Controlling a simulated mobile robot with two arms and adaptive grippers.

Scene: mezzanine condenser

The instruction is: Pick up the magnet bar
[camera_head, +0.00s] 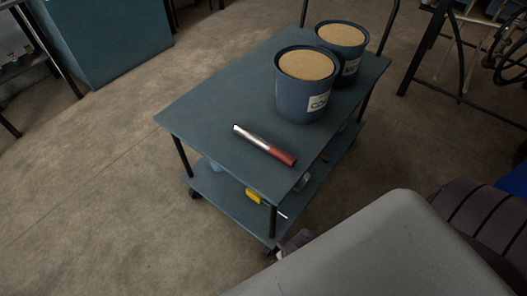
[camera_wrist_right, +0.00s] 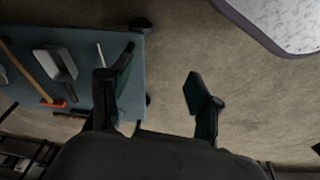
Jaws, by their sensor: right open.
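The magnet bar, a silver rod with a red grip (camera_head: 264,145), lies on the blue-grey top of the cart (camera_head: 200,112), near its front edge. The red end points to the lower right, and nothing holds it. My right gripper (camera_wrist_right: 155,84) is open and empty in the right wrist view, with its two dark fingers apart beside a blue-grey surface (camera_wrist_right: 128,100). I cannot make out the magnet bar for sure in that view. In the head view the right gripper's fingers are not clearly seen. My left gripper is in neither view.
Two blue tubs (camera_head: 301,88) (camera_head: 343,45) with tan contents stand at the cart top's back. A yellow item (camera_head: 253,196) is on the lower shelf (camera_head: 222,190). The wrist view shows a wooden-handled tool (camera_wrist_right: 25,70) and a pale scoop (camera_wrist_right: 55,62). The cart top's left part is clear.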

